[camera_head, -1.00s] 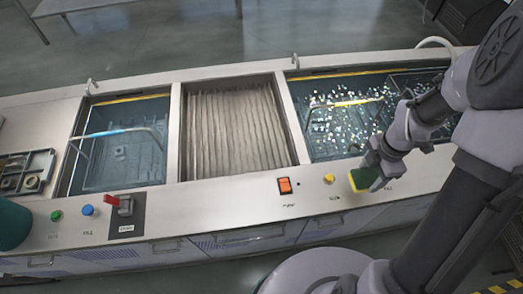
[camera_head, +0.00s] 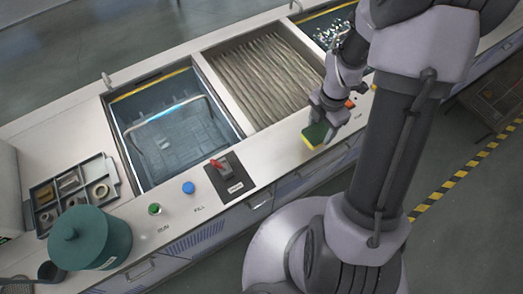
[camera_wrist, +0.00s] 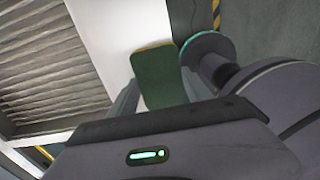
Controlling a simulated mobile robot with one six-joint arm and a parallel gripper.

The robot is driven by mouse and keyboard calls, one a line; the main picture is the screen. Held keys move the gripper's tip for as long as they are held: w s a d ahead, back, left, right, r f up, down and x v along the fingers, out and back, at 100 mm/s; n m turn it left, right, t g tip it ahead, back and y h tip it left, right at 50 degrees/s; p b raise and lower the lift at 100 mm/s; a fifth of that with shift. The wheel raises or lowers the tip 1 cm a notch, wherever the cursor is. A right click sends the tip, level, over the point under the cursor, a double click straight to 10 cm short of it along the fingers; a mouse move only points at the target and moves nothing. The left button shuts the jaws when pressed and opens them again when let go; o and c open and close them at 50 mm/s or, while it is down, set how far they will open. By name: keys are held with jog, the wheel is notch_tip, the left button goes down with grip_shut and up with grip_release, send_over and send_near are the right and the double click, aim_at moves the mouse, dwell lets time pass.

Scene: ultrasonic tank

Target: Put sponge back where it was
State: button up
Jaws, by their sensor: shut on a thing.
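The sponge (camera_head: 317,137), green on one face and yellow on the other, is held in my gripper (camera_head: 322,120). In the head view it hangs over the front ledge of the tank counter, by the front right of the ribbed middle basin. In the wrist view the sponge (camera_wrist: 160,78) shows its green face between the fingers, with a thin yellow edge at its far end. My gripper is shut on it. I cannot tell whether the sponge touches the ledge.
The left tank (camera_head: 165,150) holds liquid and a wire basket. A red switch (camera_head: 217,163), a blue button (camera_head: 188,188) and a green button (camera_head: 154,209) line the front ledge. A teal pot (camera_head: 90,238) and a parts tray (camera_head: 75,192) stand at the left end.

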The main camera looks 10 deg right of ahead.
jog(key=a, duration=0.4)
jog(key=w+a+f+b, duration=0.1)
jog(key=a, duration=0.3)
jog(key=a+b, duration=0.1)
jog(key=a, duration=0.3)
jog(key=shift+w+a+f, duration=0.2)
jog(key=shift+w+a, duration=0.1)
jog(key=shift+a, duration=0.1)
notch_tip(320, 180, down, 3)
jog(key=shift+a+f+b, duration=0.1)
jog(key=shift+a+b, duration=0.05)
jog(key=shift+b, duration=1.05)
jog(key=shift+f, duration=0.25)
jog(key=shift+r, duration=0.15)
jog(key=o, duration=1.3)
